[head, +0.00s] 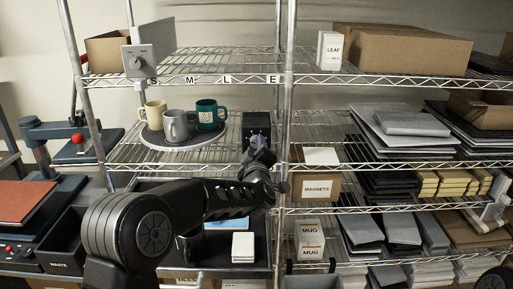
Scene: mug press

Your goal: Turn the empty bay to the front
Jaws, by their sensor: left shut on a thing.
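A round grey turntable (160,142) sits on the middle shelf. A cream mug (155,115) stands on its left, a grey mug (174,126) near its front and a green mug (208,116) on its right. No mug shows at the back, where the view is partly blocked. A dark box (256,121) stands to the right of the turntable. My left gripper (261,147) is at the front of this box, shut on a small knob-like part that its fingers mostly hide. It is apart from the mugs. My right gripper is out of view.
A shelf post (285,110) stands just right of my left gripper. A grey dial unit (138,60) and the letters S, M, L, E are above the turntable. A magnets box (316,187) and mug boxes (310,240) are to the right. A press (70,140) stands at left.

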